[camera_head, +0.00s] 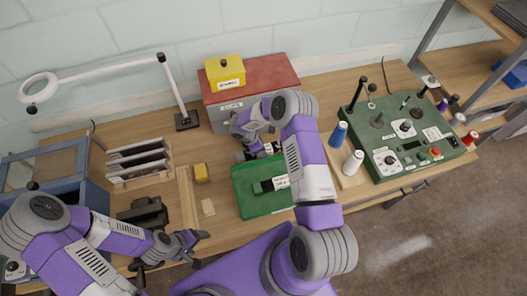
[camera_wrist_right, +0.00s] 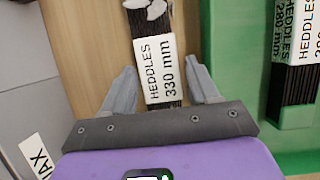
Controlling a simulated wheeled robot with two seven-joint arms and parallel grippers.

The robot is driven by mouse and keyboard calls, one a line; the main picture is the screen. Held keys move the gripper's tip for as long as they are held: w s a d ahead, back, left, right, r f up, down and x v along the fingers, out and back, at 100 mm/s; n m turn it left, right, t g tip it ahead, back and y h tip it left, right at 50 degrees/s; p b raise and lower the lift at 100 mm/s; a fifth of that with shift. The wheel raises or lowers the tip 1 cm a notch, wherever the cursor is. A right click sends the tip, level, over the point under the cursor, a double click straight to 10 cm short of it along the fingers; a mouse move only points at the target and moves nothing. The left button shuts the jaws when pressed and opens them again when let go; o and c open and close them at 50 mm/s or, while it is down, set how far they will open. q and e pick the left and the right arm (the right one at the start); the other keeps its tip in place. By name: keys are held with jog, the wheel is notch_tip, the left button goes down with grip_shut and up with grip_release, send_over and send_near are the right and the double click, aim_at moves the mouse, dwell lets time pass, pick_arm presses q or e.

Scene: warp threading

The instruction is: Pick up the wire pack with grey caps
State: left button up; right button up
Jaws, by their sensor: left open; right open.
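A dark wire pack (camera_wrist_right: 140,22) with a white label reading HEDDLES 330 mm lies on the wood in the right wrist view. My right gripper (camera_wrist_right: 161,85) is open, with one finger on each side of this pack, and holds nothing. A second dark wire pack (camera_wrist_right: 292,85), labelled HEDDLES 280 mm, lies on the green tray to the right. It also shows in the head view (camera_head: 265,187). My left gripper (camera_head: 200,248) is open and empty over the bench's front left.
The green tray (camera_head: 247,205) is close beside the right gripper. A grey box with a red lid (camera_head: 262,77) stands behind it. The green control panel (camera_head: 385,165) and blue and white spools are at right.

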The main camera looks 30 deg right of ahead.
jog(key=shift+d+f, duration=0.2)
jog(key=shift+f, duration=0.35)
grip_shut()
